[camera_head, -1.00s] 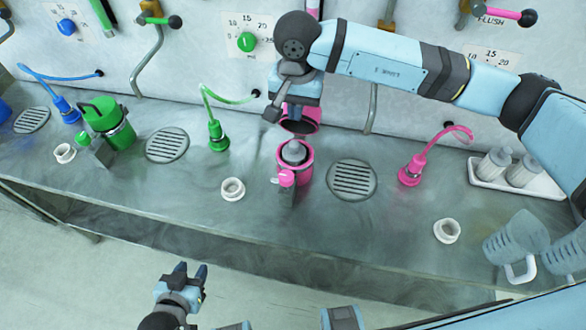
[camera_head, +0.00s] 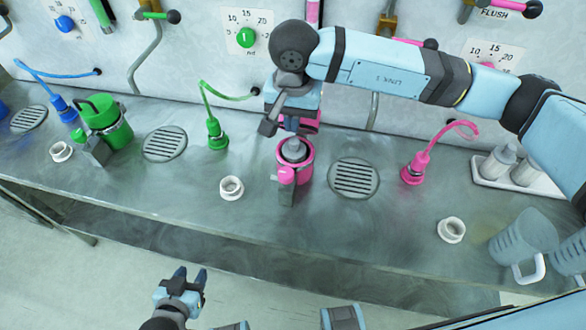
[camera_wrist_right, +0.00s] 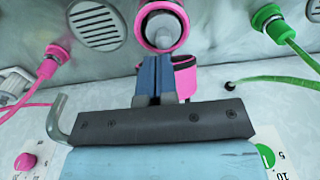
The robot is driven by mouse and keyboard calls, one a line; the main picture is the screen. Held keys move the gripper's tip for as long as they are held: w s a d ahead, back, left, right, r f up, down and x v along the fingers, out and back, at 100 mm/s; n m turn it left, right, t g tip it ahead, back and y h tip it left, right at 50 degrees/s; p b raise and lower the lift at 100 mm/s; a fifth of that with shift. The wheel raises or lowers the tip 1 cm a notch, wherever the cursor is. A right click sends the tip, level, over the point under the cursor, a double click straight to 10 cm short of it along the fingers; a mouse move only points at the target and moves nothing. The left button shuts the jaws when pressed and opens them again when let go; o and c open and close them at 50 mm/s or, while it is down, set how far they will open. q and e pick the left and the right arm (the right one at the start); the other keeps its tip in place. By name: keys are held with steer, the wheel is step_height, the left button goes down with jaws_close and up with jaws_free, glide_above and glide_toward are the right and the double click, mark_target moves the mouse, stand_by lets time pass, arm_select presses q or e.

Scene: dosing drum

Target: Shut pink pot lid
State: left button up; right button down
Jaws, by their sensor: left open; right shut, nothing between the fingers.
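The pink pot (camera_head: 303,165) stands on the metal counter with its mouth open and a grey-white piece inside. Its lid (camera_wrist_right: 185,78) stands raised at the pot's wall side; in the head view my right gripper mostly hides it. My right gripper (camera_head: 290,125) is shut and empty, just behind the pot's mouth. In the right wrist view its blue fingers (camera_wrist_right: 153,75) are beside the lid and point towards the pot (camera_wrist_right: 180,30); I cannot tell whether they touch the lid. My left gripper (camera_head: 190,276) is open and empty, low in front of the counter.
A pink latch block (camera_head: 287,176) sits on the pot's front. A drain grille (camera_head: 353,178) and pink nozzle (camera_head: 413,170) are to the right, a white ring (camera_head: 231,188) and green nozzle (camera_head: 217,135) to the left. A green pot (camera_head: 108,128) stands further left.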

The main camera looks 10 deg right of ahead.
arm_select(q)
steer(key=shift+f, duration=0.2)
arm_select(e)
steer(key=shift+w+d+f, duration=0.1)
steer(key=shift+d+f, duration=0.25)
steer(key=shift+f, duration=0.3)
arm_select(q)
steer(key=r+p, duration=0.2)
steer(key=shift+w+d+r+p, duration=0.1)
steer(key=shift+w+p, duration=0.25)
steer(key=shift+w, duration=0.05)
arm_select(e)
step_height(320, 180, up, 8)
steer(key=s+a, duration=0.1)
steer(key=shift+s+a, duration=0.15)
steer(key=shift+s, duration=0.2)
